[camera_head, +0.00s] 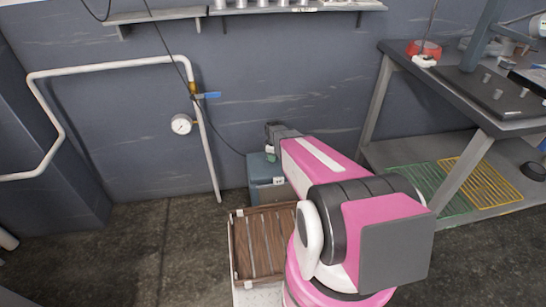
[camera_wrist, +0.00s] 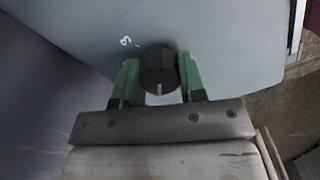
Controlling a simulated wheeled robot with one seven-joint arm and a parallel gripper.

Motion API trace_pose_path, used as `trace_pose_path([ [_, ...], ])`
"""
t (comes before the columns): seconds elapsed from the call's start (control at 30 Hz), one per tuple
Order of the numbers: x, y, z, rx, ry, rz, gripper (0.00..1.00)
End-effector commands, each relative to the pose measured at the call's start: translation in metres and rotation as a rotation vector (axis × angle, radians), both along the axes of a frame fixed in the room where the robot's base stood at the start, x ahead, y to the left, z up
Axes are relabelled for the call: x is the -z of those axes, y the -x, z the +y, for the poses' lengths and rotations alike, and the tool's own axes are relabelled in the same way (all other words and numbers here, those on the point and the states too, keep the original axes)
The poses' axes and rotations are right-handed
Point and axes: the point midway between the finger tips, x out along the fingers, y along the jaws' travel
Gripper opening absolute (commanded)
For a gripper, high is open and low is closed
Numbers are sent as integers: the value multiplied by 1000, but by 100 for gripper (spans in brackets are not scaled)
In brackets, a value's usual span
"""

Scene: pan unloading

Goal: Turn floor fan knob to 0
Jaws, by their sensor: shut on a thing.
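A dark round knob (camera_wrist: 158,70) with a pale pointer line sits on a light blue-grey panel (camera_wrist: 215,28) in the wrist view. My gripper (camera_wrist: 159,75) has its two green fingers on either side of the knob and is shut on it. The pale pointer line is on the knob's side nearest my gripper. A small white marking (camera_wrist: 125,41) shows on the panel left of the knob. In the head view, a blue-grey box-like unit (camera_head: 264,169) stands by the wall, partly hidden behind my pink arm. The knob and fingertips are hidden there.
A wooden slatted crate (camera_head: 240,252) stands on the floor in front of the unit. A pipe with a gauge (camera_head: 181,124) and blue valve handle (camera_head: 207,95) runs along the wall. A workbench (camera_head: 440,90) stands at right. The floor at left is clear.

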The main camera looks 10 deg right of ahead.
Motion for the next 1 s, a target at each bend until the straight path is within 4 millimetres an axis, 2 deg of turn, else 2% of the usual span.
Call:
trace_pose_path([
  [0.4,-1,0,0,-199,0,0,14],
  [0.97,-1,0,0,-231,0,-1,14],
  [1.0,-1,0,0,-231,0,-1,44],
])
